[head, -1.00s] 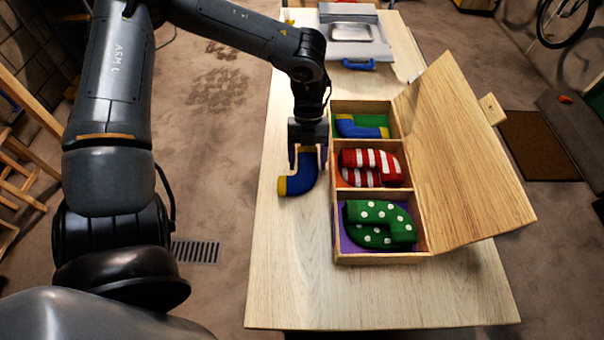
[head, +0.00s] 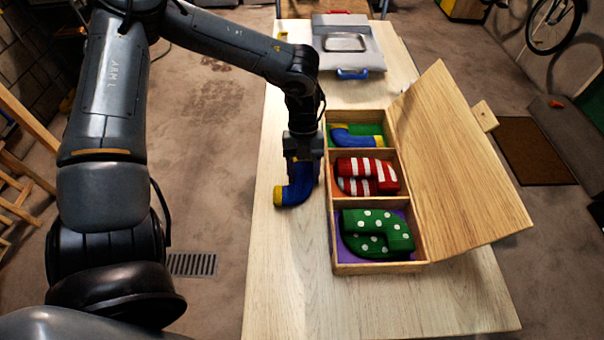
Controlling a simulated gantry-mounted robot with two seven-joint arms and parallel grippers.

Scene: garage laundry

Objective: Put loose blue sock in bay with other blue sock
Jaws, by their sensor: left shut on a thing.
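The loose blue sock (head: 297,189) with yellow ends is on or just above the table, left of the wooden box (head: 378,268). My left gripper (head: 304,172) points down over it and is shut on its upper part; the fingers partly hide it. The other blue sock (head: 357,138) lies in the far bay with a green floor (head: 372,128), alone there. The middle bay holds red-and-white striped socks (head: 366,177). The near bay, with a purple floor, holds green socks with white dots (head: 377,232). My right gripper is not in view.
The box's wooden lid (head: 455,165) stands open, slanting to the right. A grey case (head: 348,45) with a blue handle lies at the table's far end. The table's near part (head: 300,295) is clear.

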